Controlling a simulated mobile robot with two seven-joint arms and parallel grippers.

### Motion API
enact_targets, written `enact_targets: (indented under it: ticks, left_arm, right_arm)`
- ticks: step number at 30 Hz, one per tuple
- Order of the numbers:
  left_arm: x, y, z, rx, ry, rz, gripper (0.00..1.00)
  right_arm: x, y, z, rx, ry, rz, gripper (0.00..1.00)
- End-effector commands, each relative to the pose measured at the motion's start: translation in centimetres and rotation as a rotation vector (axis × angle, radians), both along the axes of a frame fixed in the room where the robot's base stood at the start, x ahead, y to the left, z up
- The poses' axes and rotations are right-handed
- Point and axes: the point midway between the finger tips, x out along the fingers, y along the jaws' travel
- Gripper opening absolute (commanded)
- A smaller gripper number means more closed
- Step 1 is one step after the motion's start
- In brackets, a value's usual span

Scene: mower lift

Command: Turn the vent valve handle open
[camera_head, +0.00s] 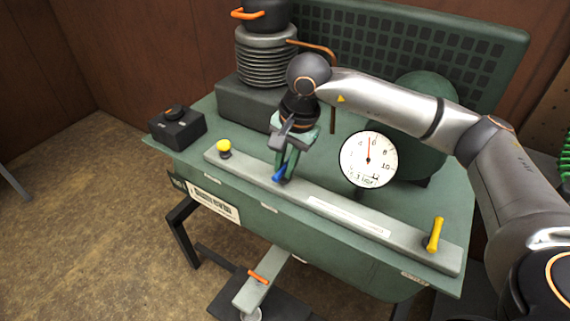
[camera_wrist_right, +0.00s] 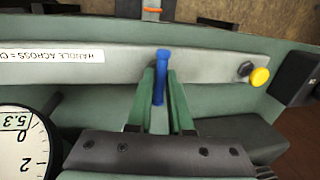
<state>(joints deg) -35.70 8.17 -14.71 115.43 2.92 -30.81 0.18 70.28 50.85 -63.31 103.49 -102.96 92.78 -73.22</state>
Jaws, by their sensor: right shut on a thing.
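A short blue handle (camera_head: 278,176) sits on the long grey bar (camera_head: 330,197) along the front of the green bench. It also shows in the right wrist view (camera_wrist_right: 161,66), where it lies across the bar. My right gripper (camera_head: 286,170) reaches down to it from above, its green fingers shut on the handle from both sides. The handle's base is partly hidden by the fingers. A white label (camera_wrist_right: 52,55) beside it on the bar reads "HANDLE ACROSS =", the remainder cut off. My left gripper is not in view.
A yellow knob (camera_head: 224,146) stands at the bar's left end, a yellow lever (camera_head: 435,234) at its right end. A round dial gauge (camera_head: 368,159) stands close right of my gripper. A black box (camera_head: 178,127) sits at the left corner, a ribbed cylinder (camera_head: 267,58) behind.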

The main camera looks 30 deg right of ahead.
Motion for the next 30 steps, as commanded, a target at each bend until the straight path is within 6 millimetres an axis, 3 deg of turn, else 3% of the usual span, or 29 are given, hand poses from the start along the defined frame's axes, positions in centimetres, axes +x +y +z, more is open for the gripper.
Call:
enact_targets:
  ticks: [7, 8, 15, 23, 30]
  left_arm:
    - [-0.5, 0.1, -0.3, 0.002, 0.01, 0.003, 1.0]
    - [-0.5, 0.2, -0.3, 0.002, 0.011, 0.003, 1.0]
    - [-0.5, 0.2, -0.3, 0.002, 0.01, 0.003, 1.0]
    - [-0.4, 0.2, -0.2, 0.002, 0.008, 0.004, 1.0]
    - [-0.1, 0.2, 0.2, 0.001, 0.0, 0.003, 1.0]
  right_arm:
    - [0.1, 0.0, 0.2, 0.002, -0.006, 0.001, 0.0]
    - [0.1, 0.0, 0.2, 0.002, -0.006, 0.001, 0.22]
    - [0.1, 0.0, 0.1, 0.001, -0.003, 0.0, 0.47]
    - [0.0, 0.0, 0.2, 0.001, -0.002, 0.0, 0.47]
    - [-0.4, -0.3, 3.4, 0.001, -0.007, -0.001, 0.47]
